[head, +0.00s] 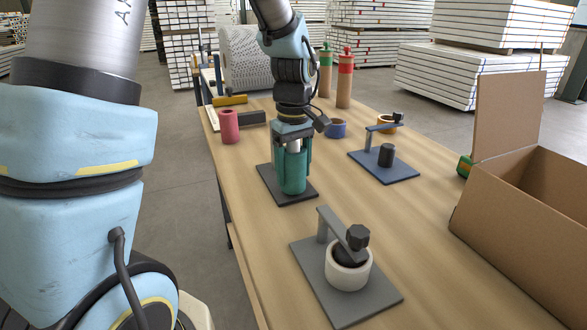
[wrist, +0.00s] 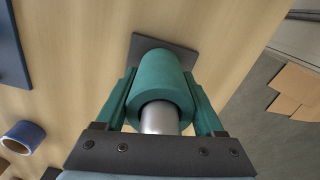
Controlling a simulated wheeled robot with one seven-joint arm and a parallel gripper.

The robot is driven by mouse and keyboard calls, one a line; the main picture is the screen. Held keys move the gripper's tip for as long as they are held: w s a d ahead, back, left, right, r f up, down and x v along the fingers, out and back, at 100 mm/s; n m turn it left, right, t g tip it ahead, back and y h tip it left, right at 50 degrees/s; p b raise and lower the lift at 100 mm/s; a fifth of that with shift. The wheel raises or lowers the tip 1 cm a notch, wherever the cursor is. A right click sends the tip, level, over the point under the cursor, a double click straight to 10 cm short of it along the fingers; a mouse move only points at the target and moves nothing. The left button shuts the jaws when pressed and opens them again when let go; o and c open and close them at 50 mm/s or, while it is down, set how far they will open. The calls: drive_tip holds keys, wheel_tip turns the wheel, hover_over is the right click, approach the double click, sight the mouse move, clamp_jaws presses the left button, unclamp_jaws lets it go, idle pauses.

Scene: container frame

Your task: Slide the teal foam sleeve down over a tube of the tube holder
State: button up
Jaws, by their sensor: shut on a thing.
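The teal foam sleeve (head: 292,174) is upright around the silver tube (head: 293,146) of the tube holder, whose dark square base (head: 306,196) lies on the table. In the wrist view the sleeve (wrist: 161,82) encircles the tube (wrist: 159,117), whose bare end sticks out towards the camera. The sleeve's lower end is close to the base (wrist: 150,42); I cannot tell whether it touches. My gripper (head: 292,160) points down and is shut on the sleeve, with one teal finger on each side; it also shows in the wrist view (wrist: 161,78).
A grey plate with a clamp arm (head: 310,262) and white ring (head: 348,272) stands in front. A blue plate (head: 390,172) with a similar arm is behind right. A pink roll (head: 230,127), blue tape roll (head: 336,128) and open cardboard box (head: 520,210) stand around.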

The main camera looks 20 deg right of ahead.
drive_tip(key=shift+f, duration=0.15)
drive_tip(key=o, duration=1.3)
drive_tip(key=shift+r+p, duration=3.05)
drive_tip(key=shift+r, duration=0.5)
drive_tip(key=shift+s, duration=0.1)
